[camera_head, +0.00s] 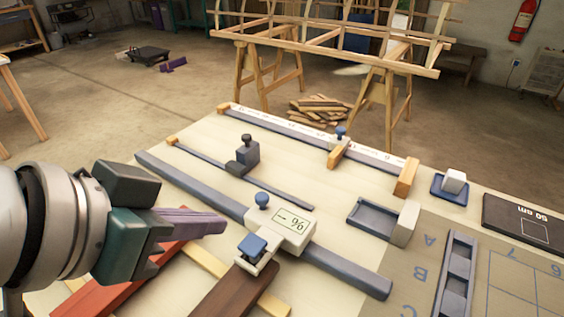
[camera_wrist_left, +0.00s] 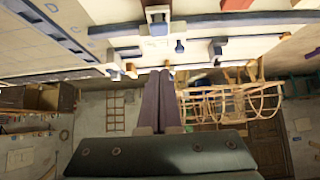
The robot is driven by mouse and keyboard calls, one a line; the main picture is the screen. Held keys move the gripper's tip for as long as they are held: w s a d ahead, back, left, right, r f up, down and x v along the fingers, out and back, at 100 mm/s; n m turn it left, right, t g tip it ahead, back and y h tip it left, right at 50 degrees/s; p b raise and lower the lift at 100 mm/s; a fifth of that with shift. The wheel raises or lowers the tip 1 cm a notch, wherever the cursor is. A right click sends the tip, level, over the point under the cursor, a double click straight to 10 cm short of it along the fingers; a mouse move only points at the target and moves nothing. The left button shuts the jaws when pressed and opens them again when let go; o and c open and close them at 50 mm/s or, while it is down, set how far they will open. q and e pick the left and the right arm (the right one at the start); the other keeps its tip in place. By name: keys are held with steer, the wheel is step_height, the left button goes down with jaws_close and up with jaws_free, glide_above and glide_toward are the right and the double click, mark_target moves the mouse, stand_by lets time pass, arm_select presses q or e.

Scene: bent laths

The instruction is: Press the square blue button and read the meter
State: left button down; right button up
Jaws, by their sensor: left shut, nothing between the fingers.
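The square blue button (camera_head: 252,246) sits on a pale mount at the front of the white meter (camera_head: 291,222), above the end of a dark brown lath (camera_head: 238,291). The meter rides on a long grey rail, has a round blue knob on top, and its display shows a dash and a percent sign. My left gripper (camera_head: 222,224) is shut and empty, its purple fingers pointing right. Their tips are just left of the button and meter, apart from the button in the picture. In the left wrist view the shut fingers (camera_wrist_left: 166,76) point up. My right gripper is not in view.
A red-brown lath (camera_head: 115,290) lies under my left gripper. Behind the meter are a thin rail with a dark slider (camera_head: 243,155) and a white scale with wooden ends (camera_head: 290,130). A grey tray (camera_head: 375,220) and a marked mat (camera_head: 500,275) lie right.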

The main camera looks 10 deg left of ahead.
arm_select(q)
steer(key=b, duration=0.2)
glide_above(258, 240)
steer(key=s+a, duration=0.1)
steer(key=s, duration=0.2)
steer(key=f, duration=0.5)
steer(key=shift+w+f, duration=0.2)
step_height(258, 240, down, 3)
steer(key=shift+r, duration=0.2)
steer(key=shift+f, duration=0.65)
steer(key=shift+f, duration=0.1)
